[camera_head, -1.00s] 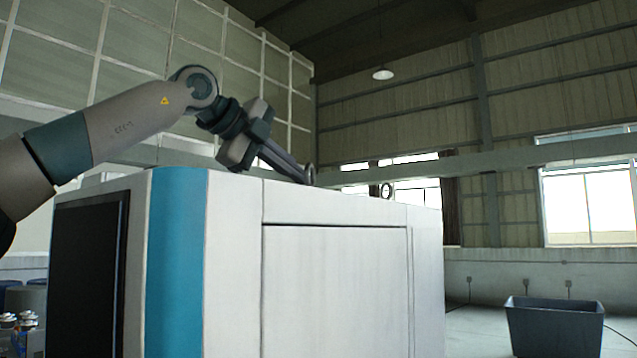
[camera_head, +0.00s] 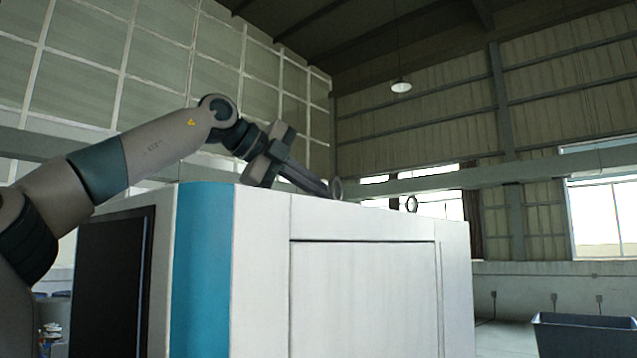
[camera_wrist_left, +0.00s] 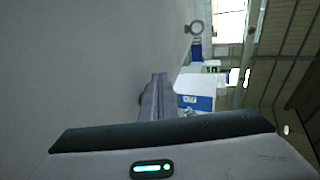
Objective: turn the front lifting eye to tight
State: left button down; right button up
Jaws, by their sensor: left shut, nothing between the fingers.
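A lifting eye (camera_head: 340,188), a small upright metal ring, stands on top of the big white machine (camera_head: 262,250), nearer its blue-striped end. A second eye (camera_head: 411,204) stands farther along the top; a ring also shows in the left wrist view (camera_wrist_left: 195,27). My left gripper (camera_head: 326,190) reaches down from the left, its fingers shut with nothing between them. The fingertips are at the nearer eye; I cannot tell whether they touch it or pass into its ring. In the left wrist view the fingers (camera_wrist_left: 156,97) hide most of that spot. My right gripper is out of view.
The machine has a blue corner strip (camera_head: 203,270) and a dark panel (camera_head: 112,285) at its left end. A dark bin (camera_head: 585,335) stands on the floor at right.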

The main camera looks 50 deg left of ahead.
pick_arm(q)
jog(key=shift+w, duration=0.15)
jog(key=shift+d, duration=0.15)
jog(key=shift+s+d+r, duration=0.15)
jog(key=shift+s, duration=0.05)
jog(key=shift+w, duration=0.2)
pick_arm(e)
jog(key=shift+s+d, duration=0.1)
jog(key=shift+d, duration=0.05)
pick_arm(q)
jog(key=shift+s, duration=0.1)
jog(key=shift+a, duration=0.2)
